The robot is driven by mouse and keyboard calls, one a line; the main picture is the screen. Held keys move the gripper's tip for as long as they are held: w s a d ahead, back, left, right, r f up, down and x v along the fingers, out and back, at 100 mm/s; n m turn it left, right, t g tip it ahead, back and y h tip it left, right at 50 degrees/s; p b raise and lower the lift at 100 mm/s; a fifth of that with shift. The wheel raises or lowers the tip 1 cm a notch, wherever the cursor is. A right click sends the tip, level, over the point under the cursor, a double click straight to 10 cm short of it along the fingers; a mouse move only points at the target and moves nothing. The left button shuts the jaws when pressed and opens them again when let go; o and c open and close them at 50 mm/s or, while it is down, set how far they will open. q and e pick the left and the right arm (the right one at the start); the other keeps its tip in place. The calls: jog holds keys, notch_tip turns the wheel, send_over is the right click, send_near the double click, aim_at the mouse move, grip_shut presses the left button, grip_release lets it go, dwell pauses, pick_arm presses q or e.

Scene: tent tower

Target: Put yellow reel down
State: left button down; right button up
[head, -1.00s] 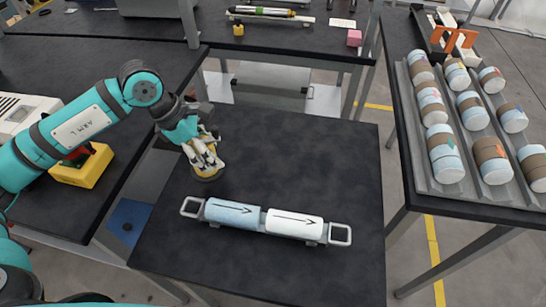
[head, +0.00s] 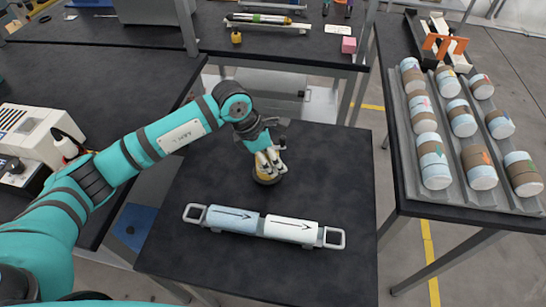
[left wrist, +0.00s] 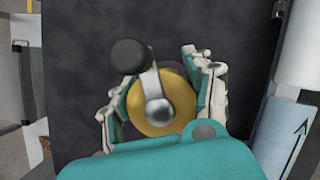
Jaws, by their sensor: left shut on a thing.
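The yellow reel (head: 266,176) is a round yellow disc, small in the head view, at the tips of my left gripper (head: 270,161). In the left wrist view the yellow reel (left wrist: 172,103) sits between the two fingers of my left gripper (left wrist: 165,95), which is shut on it. A grey arm and a dark knob lie across its face. It is over the black middle table (head: 205,262), behind the tray with the cylinders. I cannot tell whether it touches the tabletop. My right gripper is not in view.
A metal tray (head: 335,238) with handles holds a blue cylinder (head: 230,220) and a white cylinder (head: 290,229), both with arrows. A ribbed rack (head: 408,138) of banded cylinders stands on the right table. The middle table's right part is bare.

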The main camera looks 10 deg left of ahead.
pick_arm(q)
jog(key=shift+f, duration=0.7)
jog(key=shift+c, duration=2.3)
grip_release()
jog(key=shift+r, duration=0.15)
jog(key=shift+a+r, duration=0.2)
jog(key=shift+r, duration=0.1)
jog(key=b+v, duration=0.1)
jog(key=v, duration=0.9)
jog(key=shift+s+r, duration=0.1)
jog(key=shift+r, duration=0.15)
jog(key=shift+s+a+r, duration=0.1)
jog(key=shift+a+r, duration=0.1)
jog(key=shift+r, duration=0.15)
